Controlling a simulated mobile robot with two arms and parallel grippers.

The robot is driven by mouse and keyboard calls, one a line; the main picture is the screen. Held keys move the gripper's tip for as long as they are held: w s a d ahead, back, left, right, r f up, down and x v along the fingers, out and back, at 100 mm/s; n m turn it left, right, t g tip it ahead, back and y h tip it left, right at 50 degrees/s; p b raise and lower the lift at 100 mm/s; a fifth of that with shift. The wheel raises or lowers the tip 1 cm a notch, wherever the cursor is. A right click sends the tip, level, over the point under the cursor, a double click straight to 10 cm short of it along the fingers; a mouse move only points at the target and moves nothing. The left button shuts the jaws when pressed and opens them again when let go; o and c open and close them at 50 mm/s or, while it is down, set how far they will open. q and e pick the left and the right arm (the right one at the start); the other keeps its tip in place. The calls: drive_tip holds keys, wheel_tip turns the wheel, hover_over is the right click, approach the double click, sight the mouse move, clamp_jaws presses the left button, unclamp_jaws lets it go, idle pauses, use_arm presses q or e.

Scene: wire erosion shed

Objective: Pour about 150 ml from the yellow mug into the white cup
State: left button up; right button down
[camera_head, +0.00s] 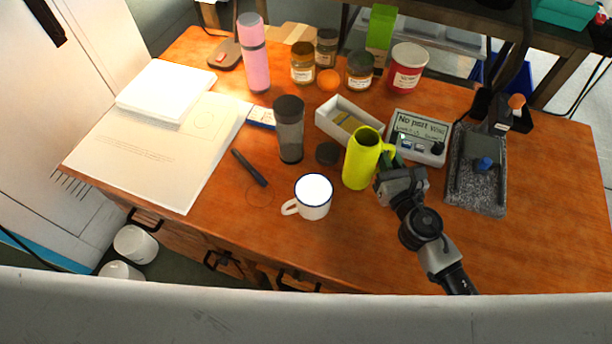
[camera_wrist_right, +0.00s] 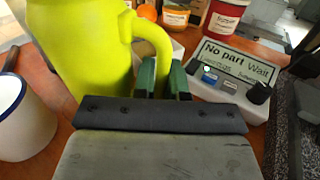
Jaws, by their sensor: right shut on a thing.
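The yellow mug (camera_head: 361,160) is tall and yellow-green and looks near upright in the head view, just right of the white cup. My right gripper (camera_head: 388,163) is shut on its handle; in the right wrist view the green fingertips (camera_wrist_right: 162,80) are at the handle of the yellow mug (camera_wrist_right: 82,45). The white cup (camera_head: 316,198) has a dark blue rim and a handle on its left. It stands upright on the table, and part of it shows at the left edge of the wrist view (camera_wrist_right: 22,118). The contents of both are not clear. My left gripper is not in view.
Behind the mug are a white tray (camera_head: 333,127) and a labelled control box (camera_head: 418,137). A dark tumbler (camera_head: 290,130) and a small dark lid (camera_head: 327,153) stand near the cup. A marker (camera_head: 249,167) lies left. The table's front right is clear.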

sight(376, 148)
drive_tip(key=shift+w+a, duration=0.1)
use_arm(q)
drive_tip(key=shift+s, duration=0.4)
use_arm(e)
drive_tip(key=shift+r, duration=0.1)
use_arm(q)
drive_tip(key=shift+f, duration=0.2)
use_arm(e)
drive_tip(key=shift+r, duration=0.15)
drive_tip(key=shift+s+a+r+n+t+y+b, duration=0.2)
drive_tip(key=shift+r+n+b, duration=0.3)
drive_tip(key=shift+n, duration=0.45)
drive_tip(key=shift+s+a+r+n+t+y+b, duration=0.1)
drive_tip(key=shift+s+a+r+n+t+b, duration=0.15)
drive_tip(key=shift+r+n+b, duration=0.5)
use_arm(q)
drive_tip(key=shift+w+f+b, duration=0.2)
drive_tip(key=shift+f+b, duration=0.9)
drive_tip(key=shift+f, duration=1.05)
use_arm(e)
drive_tip(key=shift+s+a+r+n+t+y, duration=0.25)
drive_tip(key=shift+a+r+n+y, duration=0.25)
drive_tip(key=shift+n, duration=1.25)
drive_tip(key=shift+s+a+r+n+t+y, duration=0.1)
drive_tip(key=shift+s+a+r+n+y, duration=0.4)
drive_tip(key=shift+n, duration=1.2)
drive_tip(key=shift+a+r+n+t+y, duration=0.2)
drive_tip(key=shift+r+n+y, duration=0.6)
drive_tip(key=shift+n, duration=0.95)
drive_tip(key=shift+r, duration=0.15)
